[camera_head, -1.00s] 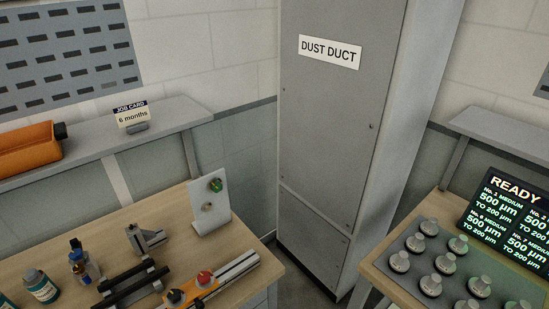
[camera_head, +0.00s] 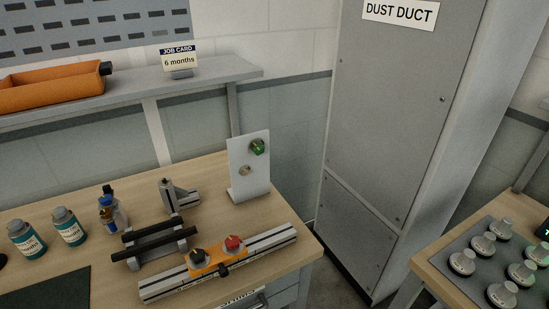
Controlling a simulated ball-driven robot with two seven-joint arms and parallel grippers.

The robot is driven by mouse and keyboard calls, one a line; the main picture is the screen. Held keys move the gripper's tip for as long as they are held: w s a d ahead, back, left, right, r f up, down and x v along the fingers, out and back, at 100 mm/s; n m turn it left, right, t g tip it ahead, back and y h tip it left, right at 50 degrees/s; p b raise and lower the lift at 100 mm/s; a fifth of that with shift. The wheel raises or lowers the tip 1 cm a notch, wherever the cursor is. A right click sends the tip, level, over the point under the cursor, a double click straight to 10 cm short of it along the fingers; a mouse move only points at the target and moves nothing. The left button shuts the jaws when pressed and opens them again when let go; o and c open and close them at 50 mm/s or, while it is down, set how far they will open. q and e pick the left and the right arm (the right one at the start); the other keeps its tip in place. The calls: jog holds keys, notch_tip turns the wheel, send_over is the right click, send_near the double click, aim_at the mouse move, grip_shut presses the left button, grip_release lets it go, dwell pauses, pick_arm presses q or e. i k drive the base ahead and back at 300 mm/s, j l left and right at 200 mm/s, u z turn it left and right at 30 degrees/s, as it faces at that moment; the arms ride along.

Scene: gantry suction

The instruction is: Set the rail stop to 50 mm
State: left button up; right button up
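The rail (camera_head: 160,288) is a silver slotted bar lying along the front right part of the wooden bench. An orange carriage (camera_head: 212,263) sits about midway on it, with a black knob (camera_head: 198,256) and a red knob (camera_head: 234,243) on top. A small black knob (camera_head: 224,270) shows on its front side. I cannot tell which part is the stop, and no scale or number on the rail is readable. Neither of my grippers is in view.
Behind the rail stand a black-barred rack (camera_head: 150,240), a metal bracket (camera_head: 180,195) and an upright panel (camera_head: 247,180) with a green button. Bottles (camera_head: 68,226) stand at left. A job card (camera_head: 180,61) reads "6 months". A grey dust duct (camera_head: 395,120) borders the bench at right.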

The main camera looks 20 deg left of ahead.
aim_at(217, 255)
jog(key=j+u, duration=0.15)
jog(key=u, duration=0.95)
